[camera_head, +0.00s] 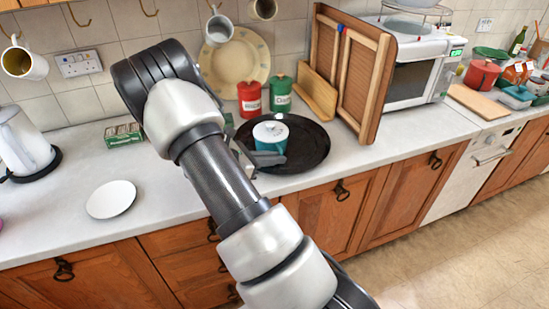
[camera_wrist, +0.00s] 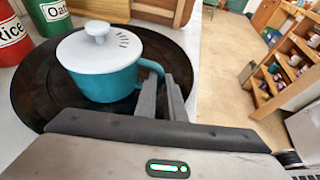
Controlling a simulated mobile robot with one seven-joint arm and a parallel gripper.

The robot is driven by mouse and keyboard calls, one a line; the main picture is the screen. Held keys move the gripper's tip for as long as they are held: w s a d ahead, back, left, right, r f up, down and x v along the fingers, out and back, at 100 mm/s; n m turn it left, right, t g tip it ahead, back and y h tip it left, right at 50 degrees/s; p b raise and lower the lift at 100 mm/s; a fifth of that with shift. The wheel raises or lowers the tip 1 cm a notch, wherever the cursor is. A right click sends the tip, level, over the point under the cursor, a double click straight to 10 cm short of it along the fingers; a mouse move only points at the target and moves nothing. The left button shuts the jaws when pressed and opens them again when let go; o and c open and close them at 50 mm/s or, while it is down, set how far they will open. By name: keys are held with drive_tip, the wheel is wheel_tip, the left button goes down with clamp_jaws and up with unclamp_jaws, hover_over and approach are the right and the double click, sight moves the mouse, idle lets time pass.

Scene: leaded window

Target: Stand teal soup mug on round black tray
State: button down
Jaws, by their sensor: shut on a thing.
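The teal soup mug (camera_head: 270,143), with a pale grey lid and knob, is upright over the round black tray (camera_head: 318,147) on the counter. In the wrist view the mug (camera_wrist: 115,80) appears to rest on the tray (camera_wrist: 30,90), though its base is partly hidden. My gripper (camera_wrist: 165,85) is shut on the mug's handle at the right side of the mug. In the head view my gripper (camera_head: 258,160) is partly hidden by my arm.
Red (camera_head: 250,98) and green (camera_head: 280,93) canisters stand behind the tray. A wooden folding panel (camera_head: 350,70) stands to its right, near the microwave (camera_head: 415,75).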

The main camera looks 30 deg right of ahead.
drive_tip(key=shift+r, duration=0.2)
drive_tip(key=c, duration=2.3)
unclamp_jaws()
drive_tip(key=shift+f, duration=0.25)
drive_tip(key=o, duration=0.5)
drive_tip(key=shift+c, duration=0.2)
drive_tip(key=shift+r, duration=0.2)
drive_tip(key=v, duration=1.2)
drive_tip(key=s+a+r+m+t+y, duration=0.3)
drive_tip(key=s+a+r+m+y, duration=0.3)
drive_tip(key=s, duration=0.5)
drive_tip(key=s+a+r+m+t+y, duration=0.3)
drive_tip(key=s+a+r+m+y, duration=0.4)
drive_tip(key=s+r+m, duration=0.4)
drive_tip(key=shift+s+a+r, duration=0.25)
drive_tip(key=shift+a+r, duration=0.25)
drive_tip(key=shift+r, duration=0.45)
